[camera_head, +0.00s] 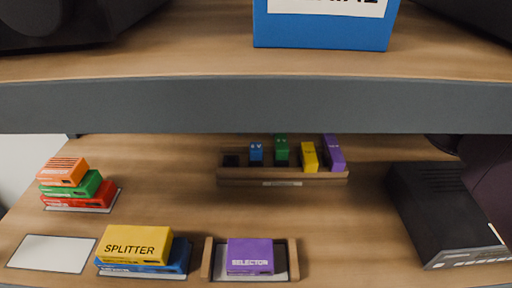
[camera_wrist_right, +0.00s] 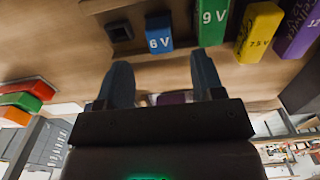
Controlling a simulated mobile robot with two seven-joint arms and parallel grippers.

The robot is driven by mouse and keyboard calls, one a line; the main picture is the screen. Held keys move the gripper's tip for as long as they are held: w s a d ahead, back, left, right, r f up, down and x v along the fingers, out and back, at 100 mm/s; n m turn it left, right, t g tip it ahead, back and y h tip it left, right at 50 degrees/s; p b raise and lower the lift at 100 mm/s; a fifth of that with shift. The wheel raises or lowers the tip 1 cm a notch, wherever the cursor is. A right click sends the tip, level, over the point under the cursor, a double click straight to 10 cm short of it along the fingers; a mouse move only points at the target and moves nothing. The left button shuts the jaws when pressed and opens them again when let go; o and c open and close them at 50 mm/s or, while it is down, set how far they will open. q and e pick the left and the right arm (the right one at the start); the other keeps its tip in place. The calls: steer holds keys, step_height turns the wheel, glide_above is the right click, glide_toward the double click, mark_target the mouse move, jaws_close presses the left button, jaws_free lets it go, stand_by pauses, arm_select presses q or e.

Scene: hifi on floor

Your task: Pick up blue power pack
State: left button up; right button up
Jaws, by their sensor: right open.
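The blue power pack (camera_head: 256,153) stands in a wooden rack on the lower shelf in the head view, second from the left. In the right wrist view the blue power pack (camera_wrist_right: 158,33) is marked "6 V". My right gripper (camera_wrist_right: 163,76) is open and empty. Its two fingers are spread below the blue pack in that picture, apart from it. My left gripper is not in view, and the head view shows neither gripper.
The rack (camera_head: 282,175) also holds a green pack (camera_head: 281,150), a yellow pack (camera_head: 309,157) and a purple pack (camera_head: 334,153). An empty slot (camera_head: 231,160) is left of the blue pack. An upper shelf edge (camera_head: 256,104) hangs above. A black device (camera_head: 440,212) stands right.

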mark_target(256, 146)
steer(key=shift+f+b, duration=0.5)
steer(key=shift+f, duration=2.7)
steer(key=c, duration=1)
